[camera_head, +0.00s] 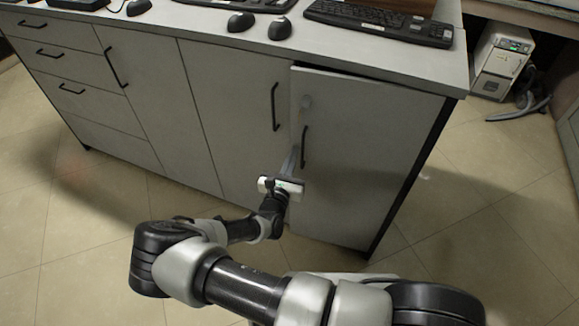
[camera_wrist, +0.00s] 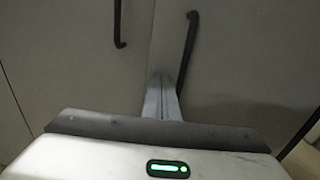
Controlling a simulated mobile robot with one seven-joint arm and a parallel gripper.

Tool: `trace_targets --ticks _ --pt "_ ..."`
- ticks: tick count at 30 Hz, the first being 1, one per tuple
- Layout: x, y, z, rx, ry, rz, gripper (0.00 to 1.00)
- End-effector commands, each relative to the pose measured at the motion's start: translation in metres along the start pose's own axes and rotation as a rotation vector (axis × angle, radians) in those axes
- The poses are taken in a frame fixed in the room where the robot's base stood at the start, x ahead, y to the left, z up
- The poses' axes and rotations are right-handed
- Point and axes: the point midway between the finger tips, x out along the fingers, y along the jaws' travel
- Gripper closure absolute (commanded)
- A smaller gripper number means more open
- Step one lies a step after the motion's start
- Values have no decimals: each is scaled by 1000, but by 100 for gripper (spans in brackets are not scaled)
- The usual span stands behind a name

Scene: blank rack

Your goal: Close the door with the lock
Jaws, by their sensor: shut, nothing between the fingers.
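The grey cabinet door with the lock (camera_head: 362,150) is the rightmost door of the counter. A small round grey lock (camera_head: 306,102) sits near its upper left corner, above a black vertical handle (camera_head: 304,147). A dark gap shows along the door's top edge, and the door looks slightly ajar. My gripper (camera_head: 292,156) is shut and empty, in front of the door's left edge, just left of and below the handle. The wrist view shows the shut fingers (camera_wrist: 162,92) beside the door's handle (camera_wrist: 190,45). I cannot tell whether they touch the door.
The neighbouring door (camera_head: 235,110) to the left is flush and has its own black handle (camera_head: 275,107). Drawers (camera_head: 65,85) are at the far left. Keyboards (camera_head: 380,20) and mice (camera_head: 240,21) lie on the countertop. A white device (camera_head: 500,62) stands at the right. The tiled floor in front is clear.

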Motion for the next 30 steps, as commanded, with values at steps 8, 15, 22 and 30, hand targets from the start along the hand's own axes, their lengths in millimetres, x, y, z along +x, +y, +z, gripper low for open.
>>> trace_targets --ticks 8,15,22,30 --pt "4 0 0 -1 1 0 100" --pt "16 -1 0 1 1 -3 100" --pt "51 1 0 1 0 -2 100" --pt "57 1 2 -1 -2 0 100"
